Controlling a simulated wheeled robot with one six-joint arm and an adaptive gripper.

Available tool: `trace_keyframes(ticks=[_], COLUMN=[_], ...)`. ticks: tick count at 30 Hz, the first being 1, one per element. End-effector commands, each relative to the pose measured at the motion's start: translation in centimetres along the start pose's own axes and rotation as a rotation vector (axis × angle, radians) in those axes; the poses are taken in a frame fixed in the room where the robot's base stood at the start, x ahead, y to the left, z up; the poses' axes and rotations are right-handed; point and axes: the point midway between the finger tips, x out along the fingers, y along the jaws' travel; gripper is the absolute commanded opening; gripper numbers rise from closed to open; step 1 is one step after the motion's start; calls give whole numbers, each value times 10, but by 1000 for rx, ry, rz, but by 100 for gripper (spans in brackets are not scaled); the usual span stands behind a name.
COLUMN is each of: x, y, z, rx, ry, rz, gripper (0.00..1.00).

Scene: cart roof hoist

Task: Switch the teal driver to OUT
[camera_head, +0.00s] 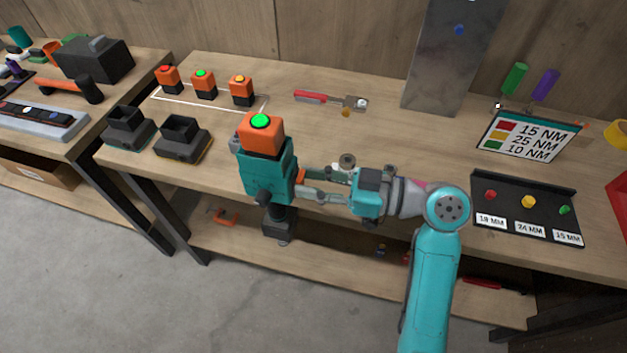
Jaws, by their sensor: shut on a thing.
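The teal driver (268,180) is at the front edge of the bench, upright in the picture, with an orange battery (262,138) with a green light on top. Its dark lower part (279,222) hangs in front of the bench edge, over the lower shelf. My gripper (302,186) reaches in from the right and is shut on the driver's right side. A small orange part shows at the fingers; I cannot tell if it is the switch. The switch's setting cannot be read.
Three orange batteries (203,85) stand at the back left. Two dark empty holders (182,138) stand at the front left. A red-handled tool (312,97) lies behind. A sign (527,137) and a black tray (525,207) with labelled pieces are at right.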

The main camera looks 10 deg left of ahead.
Motion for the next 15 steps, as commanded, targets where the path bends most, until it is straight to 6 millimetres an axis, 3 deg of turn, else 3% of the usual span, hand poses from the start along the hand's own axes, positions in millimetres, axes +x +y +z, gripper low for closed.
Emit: trace_keyframes(ticks=[7, 15], x=[3, 2], y=[0, 0], z=[-7, -6], rx=[-4, 1], ry=[-203, -248], rz=[-2, 1], gripper=[0, 0])
